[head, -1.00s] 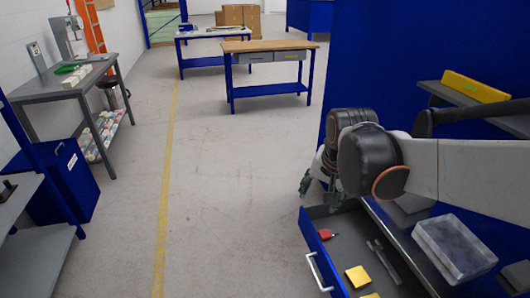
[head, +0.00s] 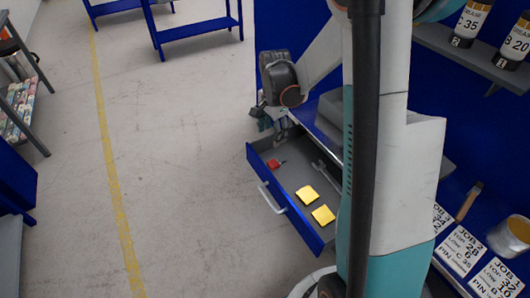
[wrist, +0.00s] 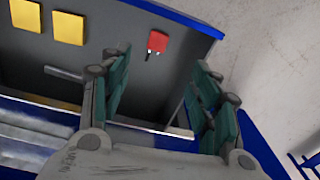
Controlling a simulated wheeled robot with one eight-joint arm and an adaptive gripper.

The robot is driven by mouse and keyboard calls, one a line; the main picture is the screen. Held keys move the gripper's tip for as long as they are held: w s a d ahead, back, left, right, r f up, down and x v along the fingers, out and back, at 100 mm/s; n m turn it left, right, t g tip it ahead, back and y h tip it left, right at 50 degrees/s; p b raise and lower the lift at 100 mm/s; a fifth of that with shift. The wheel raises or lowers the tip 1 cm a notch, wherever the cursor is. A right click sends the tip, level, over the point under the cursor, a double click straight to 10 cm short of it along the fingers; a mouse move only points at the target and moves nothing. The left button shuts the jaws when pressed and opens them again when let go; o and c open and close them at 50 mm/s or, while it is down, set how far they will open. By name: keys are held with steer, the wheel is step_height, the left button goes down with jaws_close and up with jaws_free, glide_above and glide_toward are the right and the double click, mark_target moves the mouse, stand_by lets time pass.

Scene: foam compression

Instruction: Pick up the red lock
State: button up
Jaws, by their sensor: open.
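The red lock (head: 273,163) lies in the open drawer (head: 289,183), near its far left end. In the wrist view the red lock (wrist: 157,41) shows flat on the grey drawer floor, with a small metal shackle end below it. My gripper (wrist: 158,95) is open and empty, its green-padded fingers spread wide. The lock appears beyond the fingertips, between them across the picture, and untouched. In the head view my gripper (head: 270,120) hangs at the drawer's far left corner, partly hidden by my arm.
Two yellow blocks (head: 306,195) (head: 323,215) lie nearer in the drawer. A grey metal tool (head: 325,173) lies along its right side. The drawer's blue front (head: 283,206) has a white handle (head: 271,198). Open floor (head: 180,170) lies to the left. Job cards (head: 458,249) lie on the right worktop.

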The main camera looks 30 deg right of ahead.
step_height(320, 180, down, 3)
steer(key=d+m, duration=0.1)
steer(key=b, duration=0.3)
glide_above(274, 163)
steer(key=shift+g, duration=0.3)
step_height(274, 163, down, 9)
steer(key=shift+a+r, duration=0.15)
steer(key=shift+r, duration=0.05)
step_height(274, 163, down, 5)
steer(key=b, duration=0.2)
steer(key=shift+w+f+b, duration=0.1)
steer(key=shift+b, duration=0.2)
steer(key=c, duration=1.2)
